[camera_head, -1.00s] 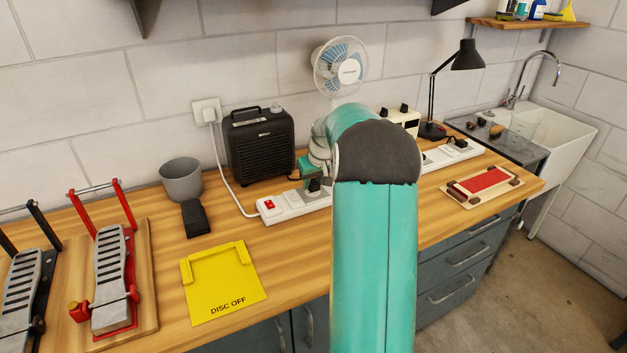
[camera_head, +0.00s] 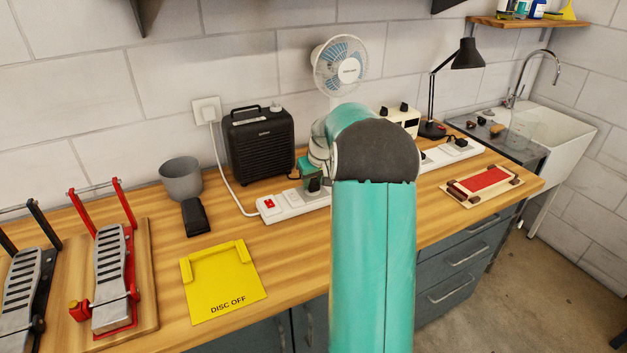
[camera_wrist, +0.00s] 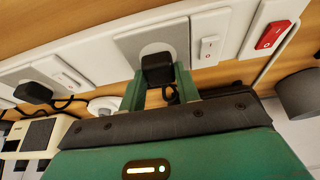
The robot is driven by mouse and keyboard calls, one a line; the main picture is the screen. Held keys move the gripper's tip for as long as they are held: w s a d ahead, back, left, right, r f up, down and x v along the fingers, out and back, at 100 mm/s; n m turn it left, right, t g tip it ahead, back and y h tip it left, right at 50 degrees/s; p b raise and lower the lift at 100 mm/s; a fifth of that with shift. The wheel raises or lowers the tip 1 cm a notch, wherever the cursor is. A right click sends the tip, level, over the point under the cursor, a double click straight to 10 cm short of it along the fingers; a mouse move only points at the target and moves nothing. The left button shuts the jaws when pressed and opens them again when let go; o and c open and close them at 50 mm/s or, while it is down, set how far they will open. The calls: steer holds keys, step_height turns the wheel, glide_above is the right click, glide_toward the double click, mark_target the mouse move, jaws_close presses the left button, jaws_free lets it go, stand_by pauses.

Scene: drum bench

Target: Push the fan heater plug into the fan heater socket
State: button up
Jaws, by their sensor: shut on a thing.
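My gripper (camera_wrist: 160,80) is shut on a small black plug (camera_wrist: 156,66), its two green fingers on either side of it. The plug is over the round recess of a socket (camera_wrist: 178,38) on the white power strip. I cannot tell how deep the plug sits. In the head view the gripper (camera_head: 310,174) is low over the left part of the power strip (camera_head: 283,208), with the black plug (camera_head: 313,186) at its tip. My arm hides the strip's middle. A black box-shaped heater (camera_head: 258,145) stands behind the strip.
A red rocker switch (camera_wrist: 272,35) is at the strip's end. Another black plug (camera_wrist: 34,92) with its cord is in the strip on the other side. A white fan (camera_head: 340,68), grey cup (camera_head: 181,179) and yellow plate (camera_head: 222,283) stand around.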

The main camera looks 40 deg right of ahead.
steer(key=shift+f, duration=0.4)
stand_by(0.4)
steer(key=o, duration=1.1)
steer(key=shift+c, duration=0.2)
steer(key=v, duration=1.3)
steer(key=shift+s+r, duration=0.2)
steer(key=shift+r, duration=0.2)
